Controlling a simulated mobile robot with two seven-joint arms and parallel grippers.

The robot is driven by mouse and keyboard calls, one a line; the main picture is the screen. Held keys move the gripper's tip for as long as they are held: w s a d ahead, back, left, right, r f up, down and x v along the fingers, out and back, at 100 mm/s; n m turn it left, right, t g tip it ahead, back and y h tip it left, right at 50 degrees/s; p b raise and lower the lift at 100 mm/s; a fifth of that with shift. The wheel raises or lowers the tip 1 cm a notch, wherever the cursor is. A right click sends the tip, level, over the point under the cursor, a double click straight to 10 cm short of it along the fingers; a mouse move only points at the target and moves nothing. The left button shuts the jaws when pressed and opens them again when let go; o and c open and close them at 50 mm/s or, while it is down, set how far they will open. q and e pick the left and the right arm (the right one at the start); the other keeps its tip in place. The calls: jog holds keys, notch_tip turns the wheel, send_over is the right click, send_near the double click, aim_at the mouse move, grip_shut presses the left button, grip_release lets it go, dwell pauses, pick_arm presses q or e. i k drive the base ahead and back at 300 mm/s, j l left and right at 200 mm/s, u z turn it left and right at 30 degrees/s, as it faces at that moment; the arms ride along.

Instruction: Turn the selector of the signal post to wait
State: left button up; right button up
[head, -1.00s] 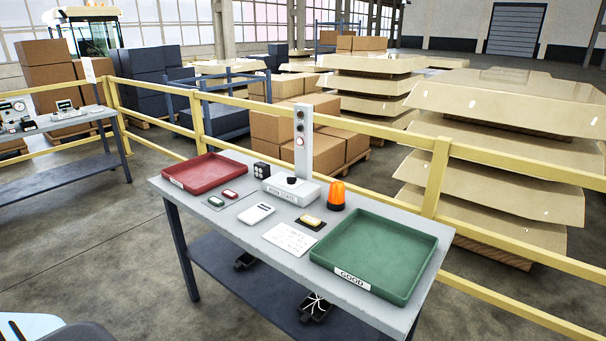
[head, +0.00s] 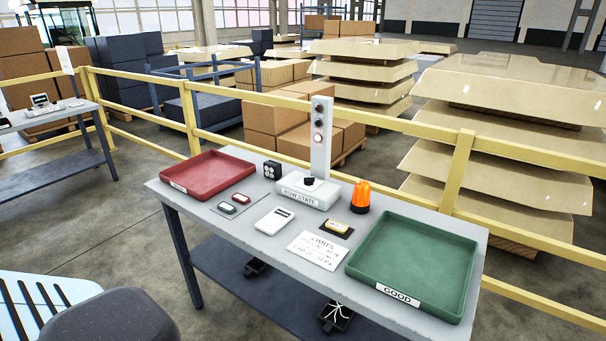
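The signal post (head: 321,140) is a light grey column on a white base box (head: 310,194) labelled "RUN STATE", at the back middle of the grey table. Three round lamps run down its face; the lowest glows whitish-red and the upper ones look dark. The selector (head: 309,182) is a black knob on top of the base, in front of the column. Its pointing direction is too small to tell. Neither gripper shows in the head view.
The grey table (head: 260,248) bears a red tray (head: 207,172), a green "GOOD" tray (head: 413,262), an orange beacon (head: 361,197), a white handheld device (head: 274,220), a printed card (head: 318,250) and small buttons. A yellow railing (head: 456,172) runs close behind. Open floor lies left of the table.

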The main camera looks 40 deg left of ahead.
aim_at(308, 181)
jog(key=j, duration=1.7)
jog(key=i+z, duration=0.05)
